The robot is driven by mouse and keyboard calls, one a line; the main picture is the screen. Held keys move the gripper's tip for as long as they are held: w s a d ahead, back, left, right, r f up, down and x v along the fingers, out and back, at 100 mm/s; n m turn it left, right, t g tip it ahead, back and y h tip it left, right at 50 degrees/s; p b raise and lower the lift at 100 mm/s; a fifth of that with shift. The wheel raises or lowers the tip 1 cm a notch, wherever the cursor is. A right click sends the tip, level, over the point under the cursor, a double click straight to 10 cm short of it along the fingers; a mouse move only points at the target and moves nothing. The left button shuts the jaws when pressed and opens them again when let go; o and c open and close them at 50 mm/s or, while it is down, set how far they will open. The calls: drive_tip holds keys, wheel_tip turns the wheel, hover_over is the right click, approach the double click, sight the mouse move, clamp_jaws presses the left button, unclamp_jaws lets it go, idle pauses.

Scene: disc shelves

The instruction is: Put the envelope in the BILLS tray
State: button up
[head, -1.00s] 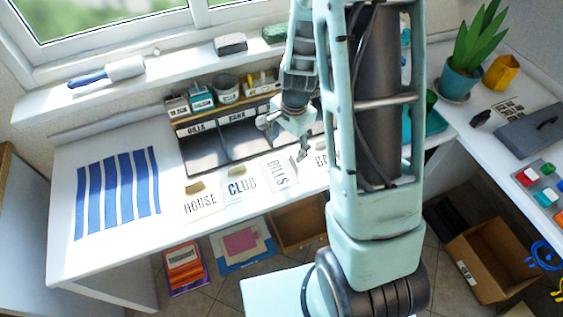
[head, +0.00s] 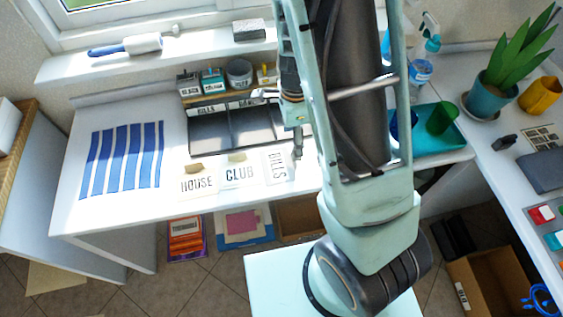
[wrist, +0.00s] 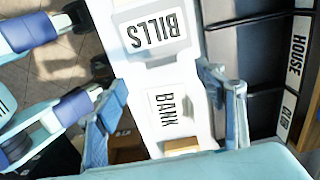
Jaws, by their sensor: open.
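White envelopes lie in a row along the front of the white desk, marked HOUSE (head: 198,184), CLUB (head: 239,174) and BILLS (head: 277,166). A BANK one (wrist: 168,110) shows in the wrist view, beside the BILLS envelope (wrist: 150,36); my arm hides it in the head view. The dark tray unit (head: 210,132) stands behind them, with BILLS the left label (head: 204,109). My gripper (wrist: 163,82) is open and empty above the desk, its fingers apart on either side of the BANK envelope in the wrist view. My arm covers the unit's right side in the head view.
Small boxes and a grey cup (head: 239,72) stand on the ledge above the trays. A blue striped mat (head: 123,158) lies at left. A teal tray (head: 440,140) with cups, and a potted plant (head: 484,99), are at right. The desk between mat and envelopes is clear.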

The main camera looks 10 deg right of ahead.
sight(279, 163)
wheel_tip(279, 163, down, 4)
drive_tip(key=shift+r+b, duration=0.1)
drive_tip(key=shift+b, duration=0.25)
drive_tip(key=shift+d+f+b, duration=0.15)
drive_tip(key=shift+f+b, duration=0.05)
drive_tip(key=shift+f, duration=1.2)
drive_tip(key=shift+d+f+b, duration=0.15)
drive_tip(key=shift+f, duration=1.25)
drive_tip(key=c, duration=0.9)
drive_tip(key=shift+r, duration=0.15)
